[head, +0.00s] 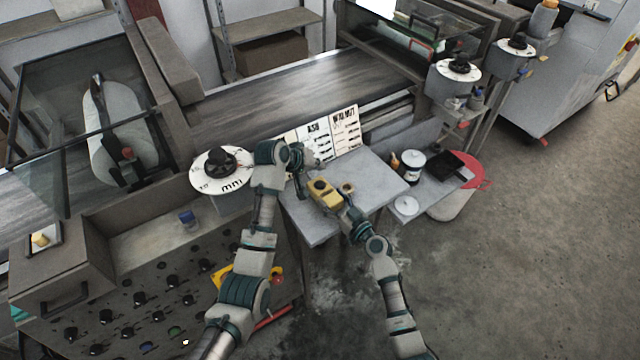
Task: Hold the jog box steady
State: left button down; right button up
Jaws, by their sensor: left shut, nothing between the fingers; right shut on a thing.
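The yellow jog box (324,194), with dark round controls on its top, is over the grey shelf in the middle of the head view. My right gripper (345,207) comes from the lower right and is shut on the near right end of the jog box. Its fingertips are small and partly hidden.
The grey shelf (376,187) has bare room on its right. Printed cards (345,131) stand at its back edge. A white dial (222,184) is left of my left arm. A white can (411,164), a black tray (447,166) and a red lid (478,172) are to the right.

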jog(key=o, duration=1.4)
